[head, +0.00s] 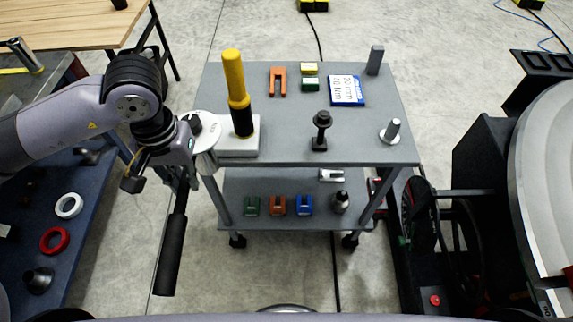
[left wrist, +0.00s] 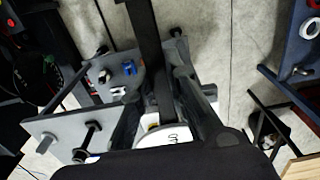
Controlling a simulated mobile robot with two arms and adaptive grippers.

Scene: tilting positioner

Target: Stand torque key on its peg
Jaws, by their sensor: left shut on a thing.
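My left gripper (head: 178,178) is at the left edge of the cart and is shut on the torque key. The key's long black handle (head: 171,255) hangs down, slightly tilted, beside the cart. In the left wrist view the dark bar of the key (left wrist: 150,55) runs between the fingers (left wrist: 160,95). A white round part (head: 204,145) shows next to the gripper; I cannot tell whether it belongs to the key. On the cart top stand a silver peg (head: 392,129) on a round base and a dark bolt-like peg (head: 321,128). I cannot tell which peg is the key's.
A yellow-and-black handle (head: 236,85) stands in a white block (head: 245,147) close to my gripper. The cart top (head: 285,130) also holds an orange fork (head: 278,80), a blue-and-white card (head: 346,90) and a grey post (head: 375,58). Coloured blocks (head: 278,205) sit on the lower shelf.

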